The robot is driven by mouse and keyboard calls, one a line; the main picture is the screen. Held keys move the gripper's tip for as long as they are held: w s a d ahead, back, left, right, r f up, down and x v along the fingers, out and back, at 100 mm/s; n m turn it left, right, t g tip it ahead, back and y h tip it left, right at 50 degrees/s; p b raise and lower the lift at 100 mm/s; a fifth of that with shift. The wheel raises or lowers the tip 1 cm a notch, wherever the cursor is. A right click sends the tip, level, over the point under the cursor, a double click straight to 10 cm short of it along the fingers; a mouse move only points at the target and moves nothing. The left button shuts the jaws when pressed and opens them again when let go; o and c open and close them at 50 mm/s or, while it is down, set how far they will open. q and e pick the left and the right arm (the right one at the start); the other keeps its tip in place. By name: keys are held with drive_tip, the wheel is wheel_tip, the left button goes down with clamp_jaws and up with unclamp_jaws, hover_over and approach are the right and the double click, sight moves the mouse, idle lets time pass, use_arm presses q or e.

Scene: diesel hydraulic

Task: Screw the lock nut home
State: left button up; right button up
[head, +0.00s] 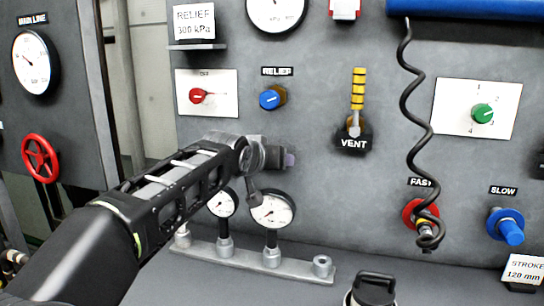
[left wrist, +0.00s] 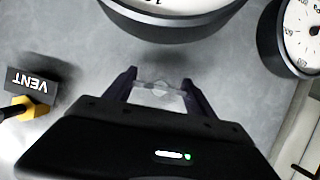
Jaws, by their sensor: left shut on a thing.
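My left gripper (head: 286,157) is in front of the grey panel, below the RELIEF knob and above the gauges. In the left wrist view its two dark fingers (left wrist: 159,88) are closed on a small pale grey piece with an angular outline, which looks like the lock nut (left wrist: 160,89). The panel shows behind it; I cannot tell whether the nut touches anything there. In the head view the fingers hide the nut. The blue RELIEF knob (head: 269,99) has a brass-coloured part (head: 281,94) behind it. My right gripper is not in view.
A gauge (head: 272,209) stands close below the gripper on a grey manifold (head: 295,271); another gauge (head: 222,203) is left of it. The yellow-and-grey VENT lever (head: 357,100) and a coiled black cord (head: 408,100) are to the right. A dark loop-handled object (head: 372,287) stands at the bottom.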

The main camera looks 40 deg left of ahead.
use_arm(q)
drive_tip(key=shift+m, duration=0.4)
drive_tip(key=shift+y, duration=0.3)
drive_tip(key=o, duration=1.4)
drive_tip(key=shift+b+v, duration=0.35)
drive_tip(key=shift+v, duration=3.55)
